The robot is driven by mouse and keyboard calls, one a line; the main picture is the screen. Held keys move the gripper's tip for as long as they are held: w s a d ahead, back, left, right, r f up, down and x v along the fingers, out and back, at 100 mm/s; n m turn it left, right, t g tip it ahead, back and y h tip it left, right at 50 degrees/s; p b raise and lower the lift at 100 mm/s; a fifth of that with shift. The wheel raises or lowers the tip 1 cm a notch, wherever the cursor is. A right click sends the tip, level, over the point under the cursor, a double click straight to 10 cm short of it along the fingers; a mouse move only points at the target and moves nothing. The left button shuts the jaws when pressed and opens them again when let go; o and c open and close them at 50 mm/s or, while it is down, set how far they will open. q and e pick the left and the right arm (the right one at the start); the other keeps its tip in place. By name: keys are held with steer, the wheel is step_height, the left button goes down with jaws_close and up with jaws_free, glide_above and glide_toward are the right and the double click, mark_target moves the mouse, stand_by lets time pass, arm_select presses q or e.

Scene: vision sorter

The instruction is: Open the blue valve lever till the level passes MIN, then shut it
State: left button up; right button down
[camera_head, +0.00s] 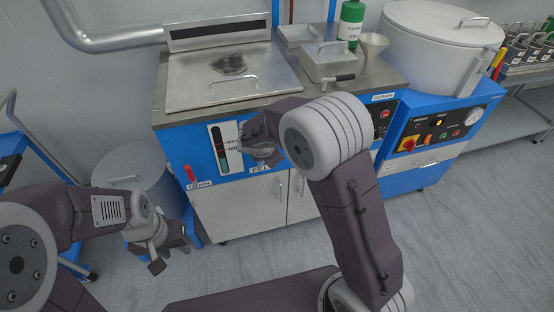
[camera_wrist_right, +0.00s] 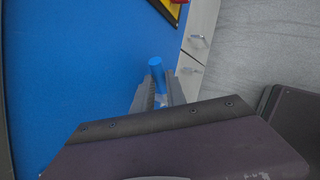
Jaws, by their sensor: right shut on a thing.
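The blue valve lever (camera_wrist_right: 156,68) shows in the right wrist view as a short blue bar end between my fingers. My right gripper (camera_wrist_right: 160,88) is shut on it. In the head view my right gripper (camera_head: 264,153) is at the blue machine front, just above the FILL label (camera_head: 259,169), and hides the lever. The level gauge (camera_head: 221,148) with MAX and MIN marks is left of it; the exact level is too small to read. My left gripper (camera_head: 166,252) is open and empty, low at the left, in front of a grey drum.
A red lever (camera_head: 190,174) at the DRAIN label sits left of the gauge. The grey drum (camera_head: 137,176) stands left of the machine (camera_head: 183,150). A metal box (camera_head: 328,62), funnel (camera_head: 373,45) and green bottle (camera_head: 350,20) stand on top. Open floor lies at the right.

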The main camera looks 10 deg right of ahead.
steer(key=shift+s+a+r+n+t+h+p, duration=0.15)
steer(key=shift+a+n+h+p, duration=0.25)
steer(key=shift+a+h, duration=0.45)
steer(key=shift+w+a+r+n+t+h+p, duration=0.2)
steer(key=shift+a+h+p, duration=0.4)
steer(key=shift+h, duration=0.5)
steer(key=shift+s+a+r+n+t+h+p, duration=0.15)
steer(key=shift+a+n+h+p, duration=0.25)
steer(key=shift+a+h, duration=0.5)
steer(key=c, duration=1.3)
jaws_free()
steer(key=shift+f, duration=0.1)
steer(key=shift+c, duration=0.2)
